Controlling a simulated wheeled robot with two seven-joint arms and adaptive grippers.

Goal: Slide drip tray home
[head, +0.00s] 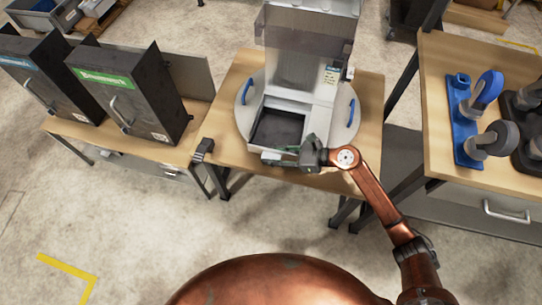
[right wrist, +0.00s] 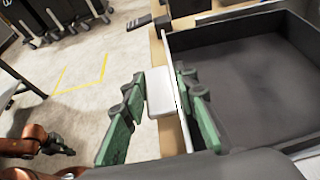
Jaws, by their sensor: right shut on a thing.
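The drip tray (head: 277,128) is a dark, shallow, open box with a pale rim at the front of the white dispenser (head: 300,50). It looks empty, and its near end sticks out toward me. In the right wrist view the tray (right wrist: 255,75) fills the right side. My right gripper (head: 287,155) is at the tray's near edge. In the right wrist view its green fingers (right wrist: 163,103) are on both sides of a pale handle tab (right wrist: 160,92) on the tray's front, shut on it. My left gripper is not recognizable in either view.
The dispenser stands on a round plate (head: 245,105) with blue handles, on a wooden table (head: 222,125). Two dark cabinets (head: 130,95) stand on a bench at the left. A right-hand table holds a blue rack (head: 463,120). A small dark block (head: 203,148) sits at the table's left edge.

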